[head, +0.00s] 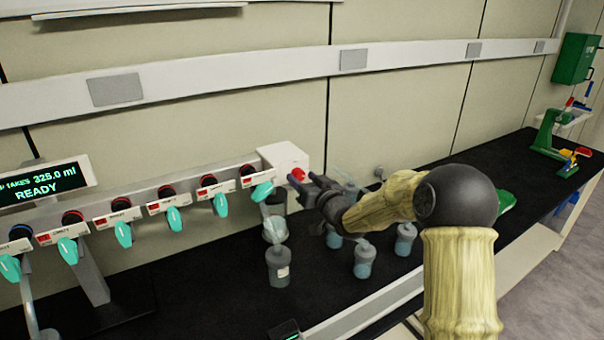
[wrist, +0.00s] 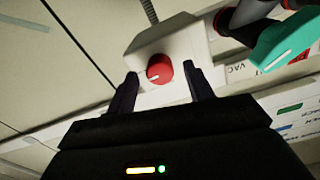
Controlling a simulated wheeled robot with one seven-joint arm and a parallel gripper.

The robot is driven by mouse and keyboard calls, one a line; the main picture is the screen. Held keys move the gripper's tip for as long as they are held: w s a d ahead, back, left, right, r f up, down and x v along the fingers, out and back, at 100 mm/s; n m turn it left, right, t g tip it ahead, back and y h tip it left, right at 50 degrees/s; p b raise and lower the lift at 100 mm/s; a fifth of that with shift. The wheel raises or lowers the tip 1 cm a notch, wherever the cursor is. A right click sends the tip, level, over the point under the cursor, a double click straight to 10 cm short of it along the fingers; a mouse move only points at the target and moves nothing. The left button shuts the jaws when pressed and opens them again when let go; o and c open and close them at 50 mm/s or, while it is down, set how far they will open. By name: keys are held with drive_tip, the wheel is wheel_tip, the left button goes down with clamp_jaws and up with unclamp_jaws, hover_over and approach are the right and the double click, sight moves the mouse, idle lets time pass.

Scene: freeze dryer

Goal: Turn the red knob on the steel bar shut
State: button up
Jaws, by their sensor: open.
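The red knob (head: 297,175) sits on the side of a white box (head: 284,155) at the right end of the steel bar (head: 142,194). In the wrist view the red knob (wrist: 159,69) shows a pale pointer line and lies ahead of the space between my two fingers. My gripper (head: 313,184) is open, just right of the knob in the head view. In the wrist view my gripper (wrist: 162,88) has one finger on either side of the knob's line, apart from it. Whether the fingertips reach past the knob's face I cannot tell.
Several teal valve handles (head: 173,219) hang along the bar; one teal handle (wrist: 284,46) is close on the right in the wrist view. Flasks (head: 278,268) stand below on the black bench (head: 210,291). A display (head: 42,183) reads READY at the left.

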drive_tip(key=shift+w+a, duration=0.4)
drive_tip(key=shift+w, duration=0.2)
drive_tip(key=c, duration=1)
